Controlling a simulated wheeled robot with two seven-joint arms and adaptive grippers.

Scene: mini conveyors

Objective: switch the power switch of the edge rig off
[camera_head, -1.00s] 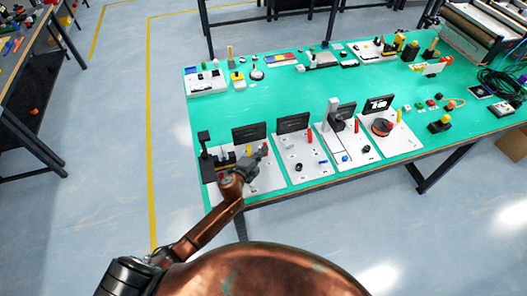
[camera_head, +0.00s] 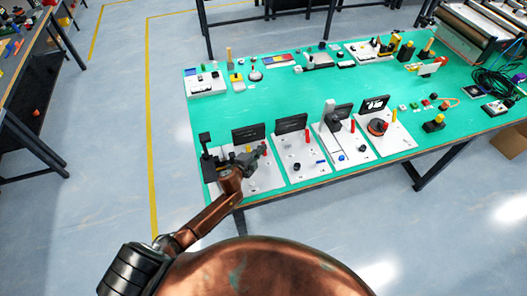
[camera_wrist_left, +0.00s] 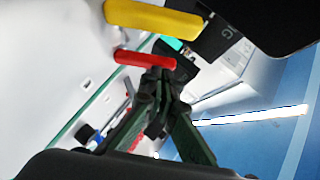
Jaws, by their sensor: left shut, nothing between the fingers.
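The leftmost white rig board (camera_head: 266,180) stands at the near left of the green table, with a black display panel (camera_head: 249,132) behind it. My left gripper (camera_head: 256,157) is over this board, shut and empty. In the left wrist view its fingertips (camera_wrist_left: 158,82) are close to a red handle (camera_wrist_left: 144,59); I cannot tell if they touch. A yellow handle (camera_wrist_left: 152,18) lies beyond the red one. I cannot tell which part is the power switch or how it is set; my gripper and arm hide part of the board. My right gripper is not in view.
A black post (camera_head: 205,142) rises at the board's left. Small devices line the table's back. The green table (camera_head: 300,92) is clear in the middle.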

